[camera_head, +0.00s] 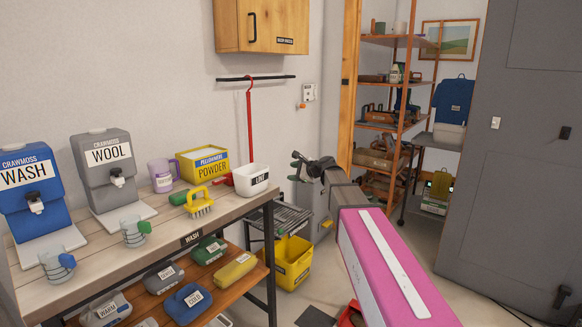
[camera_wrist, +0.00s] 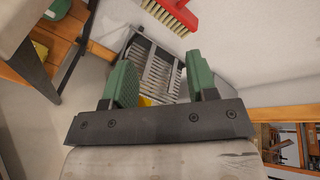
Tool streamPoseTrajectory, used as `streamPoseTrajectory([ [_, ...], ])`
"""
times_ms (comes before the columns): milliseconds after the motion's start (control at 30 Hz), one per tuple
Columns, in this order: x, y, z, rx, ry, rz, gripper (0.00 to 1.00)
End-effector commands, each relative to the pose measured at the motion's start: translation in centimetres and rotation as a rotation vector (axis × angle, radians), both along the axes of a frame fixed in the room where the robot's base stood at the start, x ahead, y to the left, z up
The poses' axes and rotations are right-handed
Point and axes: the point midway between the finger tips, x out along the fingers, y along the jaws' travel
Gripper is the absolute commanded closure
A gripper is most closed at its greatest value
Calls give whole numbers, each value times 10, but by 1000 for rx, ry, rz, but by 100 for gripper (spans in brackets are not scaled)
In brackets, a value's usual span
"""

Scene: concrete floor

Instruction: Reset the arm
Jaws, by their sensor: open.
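My arm, with a pink link, reaches forward from the lower right in the head view. My gripper (camera_head: 307,167) is at its far end, to the right of the white LINT bin (camera_head: 251,179) and in front of the wall. In the wrist view my gripper (camera_wrist: 160,84) shows two green fingers spread apart with nothing between them. Beyond the fingers lies a grey slatted rack (camera_wrist: 150,65), apart from them.
The wooden workbench (camera_head: 160,232) at left holds WASH (camera_head: 35,190) and WOOL (camera_head: 107,165) dispensers. A yellow bucket (camera_head: 290,262) stands on the floor below the gripper. Shelves (camera_head: 385,126) and a grey cabinet (camera_head: 515,160) are at right. A red brush (camera_wrist: 172,14) is near the fingers' far side.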

Motion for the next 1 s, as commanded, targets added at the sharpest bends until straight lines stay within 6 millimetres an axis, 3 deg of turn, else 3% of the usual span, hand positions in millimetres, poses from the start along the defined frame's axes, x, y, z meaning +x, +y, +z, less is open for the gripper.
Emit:
streamPoseTrajectory([
  [33,-25,-8,-29,-98,-14,34,47],
  [200,-90,-36,-115,-450,-69,202,47],
  [367,-159,-70,-186,-756,-94,416,47],
  [500,-225,-105,-237,-994,-96,651,47],
  [600,-271,-130,-264,-1132,-87,830,47],
  [733,-315,-158,-285,-1253,-71,1028,47],
  [833,-336,-171,-294,-1302,-61,1128,47],
  [1000,-345,-178,-297,-1330,-55,1189,47],
])
